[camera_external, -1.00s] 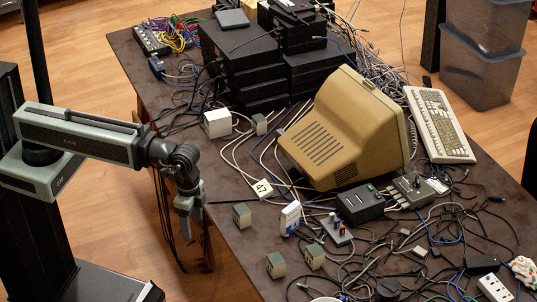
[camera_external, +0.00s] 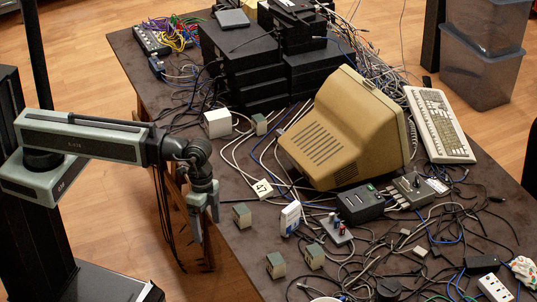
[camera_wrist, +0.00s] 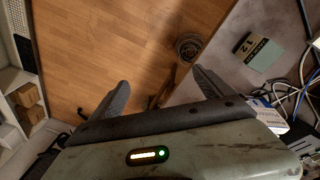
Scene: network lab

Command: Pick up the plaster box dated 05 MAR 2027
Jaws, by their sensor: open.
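Small green-and-beige boxes stand on the dark table: one near the left edge (camera_external: 242,215), two nearer the front (camera_external: 276,265) (camera_external: 314,256), and one farther back by a white cube (camera_external: 260,124). Their dates are too small to read, so I cannot tell which is dated 05 MAR 2027. My gripper (camera_external: 205,224) is open and empty, pointing down beside the table's left edge, left of the nearest box. In the wrist view, my gripper's fingers (camera_wrist: 163,84) are spread over the floor and table edge. One box (camera_wrist: 257,52) with dark printing lies right of them.
A white cube (camera_external: 217,123), a card marked 47 (camera_external: 262,189), a white-and-blue box (camera_external: 290,218) and a beige monitor (camera_external: 345,130) stand on the table (camera_external: 226,254). Tangled cables cover the right and front. Bare tabletop lies around the left-edge box.

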